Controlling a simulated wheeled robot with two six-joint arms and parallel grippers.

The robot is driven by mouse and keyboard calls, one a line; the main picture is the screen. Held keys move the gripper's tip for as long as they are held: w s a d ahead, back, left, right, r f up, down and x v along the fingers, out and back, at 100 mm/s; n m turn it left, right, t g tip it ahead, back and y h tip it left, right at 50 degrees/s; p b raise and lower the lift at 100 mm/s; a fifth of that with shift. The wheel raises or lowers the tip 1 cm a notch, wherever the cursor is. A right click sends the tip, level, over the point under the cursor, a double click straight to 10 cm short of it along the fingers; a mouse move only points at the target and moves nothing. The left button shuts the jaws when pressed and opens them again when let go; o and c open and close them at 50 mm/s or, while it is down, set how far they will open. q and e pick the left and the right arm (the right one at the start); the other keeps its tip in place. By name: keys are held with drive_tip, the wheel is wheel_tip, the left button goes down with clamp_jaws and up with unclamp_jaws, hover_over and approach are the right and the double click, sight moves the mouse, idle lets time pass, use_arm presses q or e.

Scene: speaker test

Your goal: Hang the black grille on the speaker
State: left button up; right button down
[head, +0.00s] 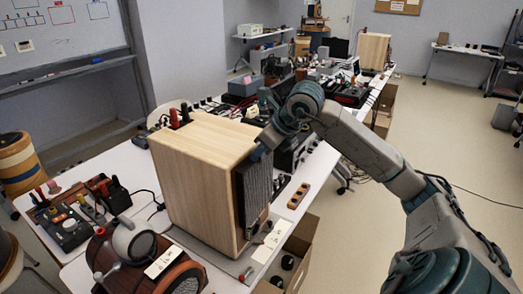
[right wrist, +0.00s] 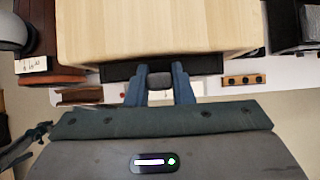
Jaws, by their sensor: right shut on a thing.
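The speaker (head: 195,175) is a pale wooden box standing upright on the white table. Its top also shows in the right wrist view (right wrist: 160,30). The black grille (head: 257,190) is upright at the speaker's right-hand face in the head view, very close to it; I cannot tell whether it touches. In the right wrist view the grille (right wrist: 118,72) is a dark strip along the speaker's edge. My right gripper (head: 259,153) is shut on the grille's upper edge; its blue fingers show in the wrist view (right wrist: 160,76). My left gripper is not in view.
The white table (head: 230,268) is crowded: a brown drum-like device (head: 165,278) in front, a tool tray (head: 75,215) at left, and dark equipment behind. A small brown block with knobs (head: 298,196) lies right of the speaker. An open cardboard box (head: 303,243) stands below the table edge. Floor at right is clear.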

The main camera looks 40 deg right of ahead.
drive_tip(key=shift+f, duration=0.3)
drive_tip(key=c, duration=1.2)
unclamp_jaws()
drive_tip(key=shift+s+d+r+b, duration=0.15)
drive_tip(key=shift+s+r+b, duration=0.15)
drive_tip(key=shift+r+b, duration=0.2)
drive_tip(key=b+v, duration=0.3)
drive_tip(key=v, duration=0.6)
drive_tip(key=shift+s+r, duration=0.25)
drive_tip(key=shift+r, duration=0.05)
